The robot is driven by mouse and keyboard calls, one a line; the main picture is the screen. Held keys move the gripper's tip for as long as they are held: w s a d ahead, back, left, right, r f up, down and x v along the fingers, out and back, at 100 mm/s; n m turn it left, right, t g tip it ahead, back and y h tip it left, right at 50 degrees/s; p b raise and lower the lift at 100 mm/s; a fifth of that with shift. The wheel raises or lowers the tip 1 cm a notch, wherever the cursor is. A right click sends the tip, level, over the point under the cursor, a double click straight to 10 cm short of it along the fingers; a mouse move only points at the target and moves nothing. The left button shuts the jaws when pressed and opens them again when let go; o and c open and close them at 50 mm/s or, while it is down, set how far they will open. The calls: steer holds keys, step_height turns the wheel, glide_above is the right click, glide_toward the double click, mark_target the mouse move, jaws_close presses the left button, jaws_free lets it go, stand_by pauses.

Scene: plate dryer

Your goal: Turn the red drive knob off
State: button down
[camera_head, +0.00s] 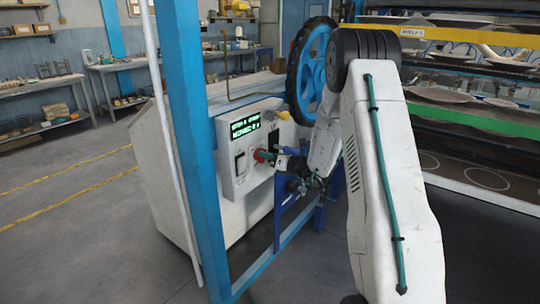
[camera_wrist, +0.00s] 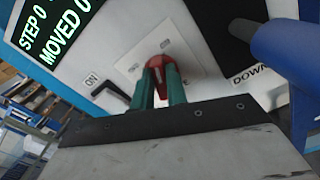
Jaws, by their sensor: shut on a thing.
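The red drive knob (camera_wrist: 158,62) sits on a pale square plate on the control panel in the wrist view. My gripper (camera_wrist: 158,82) has its two green fingers shut on the knob, one on each side. In the head view the red knob (camera_head: 261,156) shows at the panel's lower right, with my gripper (camera_head: 270,157) reaching it from the right. The word "ON" is printed left of the knob, beside a black lever (camera_wrist: 112,91).
The green display (camera_head: 245,127) reads "STEP 0" and "MOVED 0" in the wrist view. A blue cylindrical handle (camera_wrist: 285,45) is close on the right, near "DOWN". A blue post (camera_head: 190,140) stands left of the panel. Plate racks (camera_head: 470,121) are at the right.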

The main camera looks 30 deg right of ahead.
steer(key=n, duration=1.3)
steer(key=shift+s+a+f+n, duration=0.15)
steer(key=shift+a+f+n, duration=0.1)
steer(key=shift+n, duration=0.15)
steer(key=shift+d, duration=0.1)
steer(key=c, duration=1.4)
jaws_free()
steer(key=v, duration=0.7)
steer(key=shift+s, duration=0.35)
